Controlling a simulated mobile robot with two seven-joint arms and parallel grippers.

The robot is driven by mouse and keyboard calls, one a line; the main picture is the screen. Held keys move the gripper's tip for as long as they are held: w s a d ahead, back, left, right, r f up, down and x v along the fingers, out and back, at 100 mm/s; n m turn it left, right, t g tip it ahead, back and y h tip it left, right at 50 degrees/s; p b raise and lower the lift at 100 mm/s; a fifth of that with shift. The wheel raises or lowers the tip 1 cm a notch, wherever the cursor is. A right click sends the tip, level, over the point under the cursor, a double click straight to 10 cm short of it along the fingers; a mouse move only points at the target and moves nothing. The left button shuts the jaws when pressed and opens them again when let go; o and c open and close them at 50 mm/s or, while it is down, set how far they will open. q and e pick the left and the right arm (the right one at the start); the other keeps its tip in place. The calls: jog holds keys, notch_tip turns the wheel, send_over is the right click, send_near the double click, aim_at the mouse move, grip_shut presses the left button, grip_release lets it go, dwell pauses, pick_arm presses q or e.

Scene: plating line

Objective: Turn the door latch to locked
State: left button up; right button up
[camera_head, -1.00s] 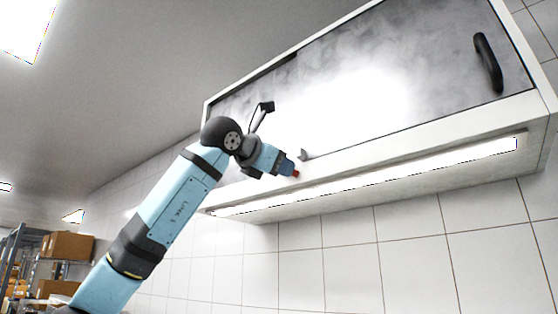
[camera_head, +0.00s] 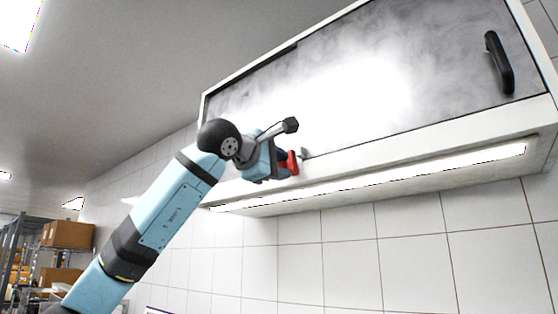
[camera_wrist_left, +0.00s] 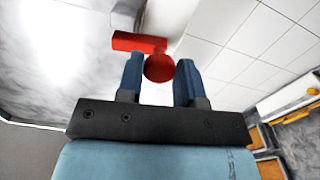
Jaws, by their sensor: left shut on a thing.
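The door latch (camera_head: 292,162) is red and sits on the white front frame of the wall cabinet, at the lower edge of its grey door (camera_head: 440,80). In the left wrist view the latch shows as a red bar (camera_wrist_left: 136,41) with a round red knob (camera_wrist_left: 159,69). My left gripper (camera_head: 284,164) is at the latch, and its two blue fingers (camera_wrist_left: 159,62) are shut on the knob, one on each side. In the head view the fingers and wrist hide part of the latch. My right gripper is in neither view.
A black door handle (camera_head: 498,63) is at the upper right. A lit strip (camera_head: 400,177) runs under the cabinet above white wall tiles. Shelves with boxes (camera_head: 68,234) stand far left.

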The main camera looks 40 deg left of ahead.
pick_arm(q)
jog(key=shift+m, duration=0.9)
jog(key=o, duration=0.9)
jog(key=shift+s+a+b, duration=0.2)
jog(key=shift+s+b, duration=0.4)
jog(key=shift+s, duration=1.7)
jog(key=shift+s+a+b, duration=0.15)
jog(key=shift+s+b, duration=0.45)
jog(key=shift+s, duration=1.7)
jog(key=shift+s+a+b, duration=0.2)
jog(key=shift+s+b, duration=0.4)
jog(key=shift+s, duration=1.7)
